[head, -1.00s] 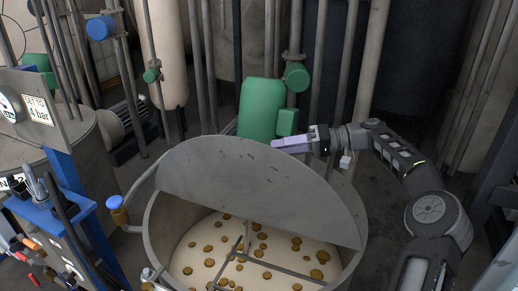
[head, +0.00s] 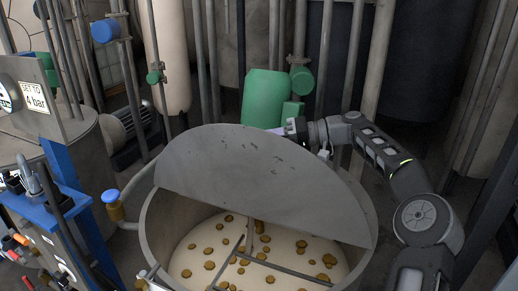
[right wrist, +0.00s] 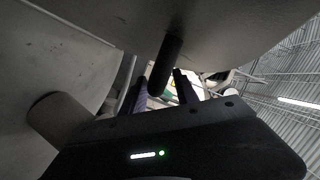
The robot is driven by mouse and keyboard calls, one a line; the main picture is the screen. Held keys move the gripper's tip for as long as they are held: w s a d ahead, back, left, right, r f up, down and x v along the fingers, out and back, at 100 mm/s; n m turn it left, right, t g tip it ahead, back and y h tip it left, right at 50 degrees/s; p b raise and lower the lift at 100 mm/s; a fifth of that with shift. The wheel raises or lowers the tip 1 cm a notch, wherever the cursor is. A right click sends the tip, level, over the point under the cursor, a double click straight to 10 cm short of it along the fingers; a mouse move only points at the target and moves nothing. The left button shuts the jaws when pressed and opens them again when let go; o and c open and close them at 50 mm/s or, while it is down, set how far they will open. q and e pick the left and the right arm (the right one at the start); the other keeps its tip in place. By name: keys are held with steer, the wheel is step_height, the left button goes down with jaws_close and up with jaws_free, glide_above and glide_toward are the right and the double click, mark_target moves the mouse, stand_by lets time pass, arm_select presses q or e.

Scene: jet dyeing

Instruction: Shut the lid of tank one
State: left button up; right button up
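The lid (head: 250,175) of the tank is a grey half-disc plate. It stands tilted up over the round tank (head: 152,228), which is open at the front and shows pale liquid with brown spots. My right gripper (head: 277,131) is behind the lid's upper edge, its purple fingers partly hidden by it. In the right wrist view the two fingers (right wrist: 163,88) are apart, and a dark round peg (right wrist: 168,62) shows between them, in front of the lid's grey surface (right wrist: 195,25). I cannot tell whether they touch it. My left gripper is out of view.
A green drum (head: 264,98) and vertical pipes (head: 211,70) stand close behind the tank. At left are a blue bracket (head: 75,200) with tools and a gauge panel (head: 30,95). A blue-capped valve (head: 112,203) sits by the tank's left side.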

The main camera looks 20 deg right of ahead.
steer(key=shift+w+a, duration=0.1)
steer(key=shift+a, duration=0.1)
steer(key=shift+c, duration=0.2)
jaws_close()
stand_by(1.2)
